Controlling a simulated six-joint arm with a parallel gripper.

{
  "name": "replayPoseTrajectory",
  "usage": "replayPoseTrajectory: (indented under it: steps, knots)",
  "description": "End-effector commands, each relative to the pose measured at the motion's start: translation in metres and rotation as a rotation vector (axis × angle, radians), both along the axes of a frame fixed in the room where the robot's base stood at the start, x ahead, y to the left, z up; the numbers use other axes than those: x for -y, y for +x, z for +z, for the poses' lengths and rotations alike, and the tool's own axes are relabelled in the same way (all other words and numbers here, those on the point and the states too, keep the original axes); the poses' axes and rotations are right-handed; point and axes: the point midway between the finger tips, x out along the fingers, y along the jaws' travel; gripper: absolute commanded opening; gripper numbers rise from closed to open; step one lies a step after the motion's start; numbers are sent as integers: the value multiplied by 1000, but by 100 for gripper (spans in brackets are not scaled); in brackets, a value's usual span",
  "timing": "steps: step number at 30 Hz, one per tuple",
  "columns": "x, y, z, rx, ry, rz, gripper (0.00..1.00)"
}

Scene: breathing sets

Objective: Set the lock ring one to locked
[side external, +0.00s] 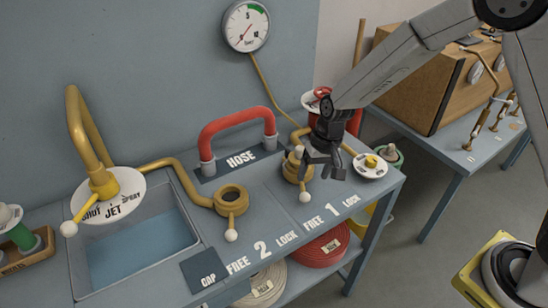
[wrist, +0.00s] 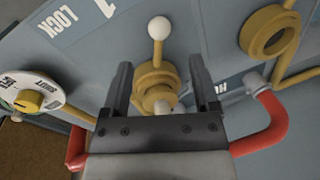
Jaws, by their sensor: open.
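Lock ring one (side external: 291,172) is a brass ring on the grey bench. Its lever ends in a white knob (side external: 305,197) that points to the front, toward the FREE side of the "FREE 1 LOCK" lettering (side external: 332,210). My gripper (side external: 322,168) is open and empty, just above and right of the ring. In the wrist view my gripper (wrist: 160,72) has its fingers on either side of the ring (wrist: 158,80), with the knob (wrist: 158,27) beyond the fingertips. I cannot tell whether the fingers touch it. The palm hides part of the ring's base.
Lock ring two (side external: 231,199) stands to the left, its lever toward the front. A red hose handle (side external: 238,122) arches behind. A white dial with a yellow knob (side external: 370,165) is close to the right of my gripper. A sink (side external: 140,245) is at the left.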

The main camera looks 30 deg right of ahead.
Motion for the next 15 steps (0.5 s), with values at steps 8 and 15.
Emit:
replayPoseTrajectory:
  steps: [8, 15]
  knots:
    - [-1, 0, -7, -2, 0, 1, 78]
    - [-5, 0, -28, -3, -1, 1, 78]
